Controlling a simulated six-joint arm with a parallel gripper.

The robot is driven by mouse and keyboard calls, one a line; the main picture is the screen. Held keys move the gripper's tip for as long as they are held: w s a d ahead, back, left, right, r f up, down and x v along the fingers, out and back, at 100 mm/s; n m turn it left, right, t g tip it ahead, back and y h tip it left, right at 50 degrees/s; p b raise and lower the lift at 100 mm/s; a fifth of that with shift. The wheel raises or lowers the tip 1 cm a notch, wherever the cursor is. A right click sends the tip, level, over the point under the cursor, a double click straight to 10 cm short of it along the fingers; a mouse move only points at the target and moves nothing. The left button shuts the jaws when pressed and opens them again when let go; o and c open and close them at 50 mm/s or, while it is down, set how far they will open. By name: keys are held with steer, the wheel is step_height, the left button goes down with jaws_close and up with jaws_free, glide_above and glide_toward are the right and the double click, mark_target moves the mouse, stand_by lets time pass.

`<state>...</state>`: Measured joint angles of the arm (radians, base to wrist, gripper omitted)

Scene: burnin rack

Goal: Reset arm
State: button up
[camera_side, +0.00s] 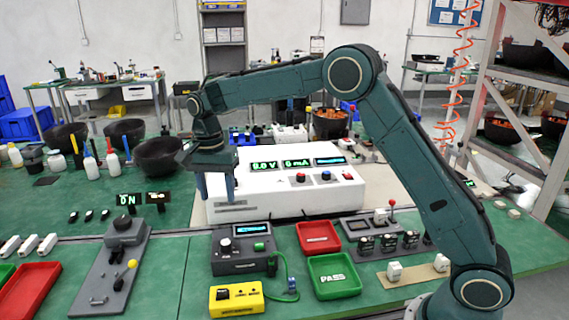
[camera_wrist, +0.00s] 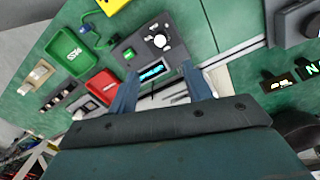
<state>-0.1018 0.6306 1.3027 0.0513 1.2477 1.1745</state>
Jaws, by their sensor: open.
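My gripper (camera_side: 216,190) hangs pointing down at the left end of the white power supply (camera_side: 275,205), whose displays read 0.0 V and 0 mA. In the wrist view my gripper (camera_wrist: 158,84) has its two blue fingers spread apart, with nothing held between them. Below and in front of it is a dark grey tester (camera_side: 243,248) with a lit cyan screen, which also shows in the wrist view (camera_wrist: 150,48). I cannot tell whether the fingers touch the power supply.
A green PASS tray (camera_side: 333,276) and a red tray (camera_side: 318,237) lie right of the tester. A yellow box (camera_side: 237,299) is in front, with a green cable beside it. A grey lever panel (camera_side: 112,270) stands left. Dark bowls and bottles are at back left.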

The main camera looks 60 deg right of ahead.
steer(key=s+d+r+n+t, duration=0.2)
steer(key=s+r+n, duration=0.1)
steer(key=s+r, duration=0.4)
steer(key=s+d+r+n+t, duration=0.1)
steer(key=s+r+n, duration=0.3)
steer(key=s, duration=0.6)
steer(key=s+d+f+n+t, duration=0.1)
steer(key=s+n, duration=0.2)
steer(key=s, duration=0.6)
steer(key=s+f+n+t, duration=0.1)
steer(key=s+n+t, duration=0.1)
steer(key=s, duration=0.7)
steer(key=shift+s+d+n, duration=0.25)
steer(key=shift+d+n, duration=0.15)
